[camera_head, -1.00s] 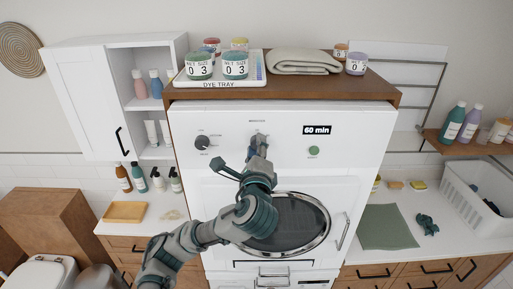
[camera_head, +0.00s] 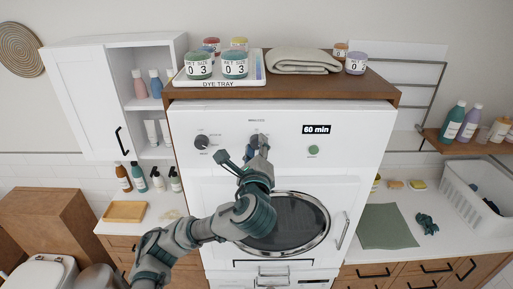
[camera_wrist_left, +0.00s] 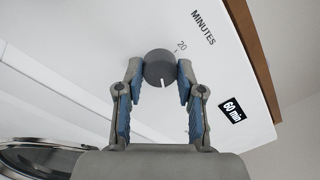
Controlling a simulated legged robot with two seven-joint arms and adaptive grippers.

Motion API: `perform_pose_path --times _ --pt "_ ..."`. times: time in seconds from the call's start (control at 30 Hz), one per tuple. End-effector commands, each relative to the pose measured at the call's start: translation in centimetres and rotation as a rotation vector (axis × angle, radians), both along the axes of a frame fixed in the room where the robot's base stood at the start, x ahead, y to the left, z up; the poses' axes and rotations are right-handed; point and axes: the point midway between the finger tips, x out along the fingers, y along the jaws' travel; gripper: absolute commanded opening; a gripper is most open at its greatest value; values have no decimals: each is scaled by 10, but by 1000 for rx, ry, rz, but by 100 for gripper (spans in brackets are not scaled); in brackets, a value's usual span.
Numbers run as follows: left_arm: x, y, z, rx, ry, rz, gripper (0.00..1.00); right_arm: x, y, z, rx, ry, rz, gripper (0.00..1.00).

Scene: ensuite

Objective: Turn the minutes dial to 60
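The grey minutes dial (camera_head: 255,140) is on the white front panel of the machine. In the left wrist view the dial (camera_wrist_left: 159,66) sits below the "MINUTES" label, and its white mark points to the bottom of the picture, away from the visible "20". The display (camera_head: 316,129) reads "60 min". My left gripper (camera_head: 259,149) is just in front of the dial. In the left wrist view its fingertips (camera_wrist_left: 160,72) stand on either side of the dial, with slim gaps, so it looks open. My right gripper is not in view.
Another dark knob (camera_head: 202,142) is left of the dial and a green button (camera_head: 313,150) is to its right. The round door window (camera_head: 300,222) is below. A dye tray (camera_head: 222,84) with jars and a folded towel (camera_head: 303,61) lie on top.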

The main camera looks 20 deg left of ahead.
Motion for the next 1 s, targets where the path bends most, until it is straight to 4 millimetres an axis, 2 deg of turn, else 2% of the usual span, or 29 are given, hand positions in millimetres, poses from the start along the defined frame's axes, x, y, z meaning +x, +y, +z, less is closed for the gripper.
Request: perform_pose_path --times 0.03,0.1,0.47,0.57,0.77,0.87,1.0 --pt "2 -2 -9 4 21 -2 47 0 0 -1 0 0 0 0" --pt "1 -2 -8 4 18 -2 63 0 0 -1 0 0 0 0" --pt "-4 -2 -2 1 5 -2 63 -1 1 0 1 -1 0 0" --pt "-15 -5 -2 1 4 -4 63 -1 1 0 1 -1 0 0" --pt "-60 -17 -6 1 4 -9 63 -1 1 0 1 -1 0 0" --pt "-71 -28 -8 1 4 -24 63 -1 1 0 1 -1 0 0" --pt "-85 -26 -11 -7 15 -11 63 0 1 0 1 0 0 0"
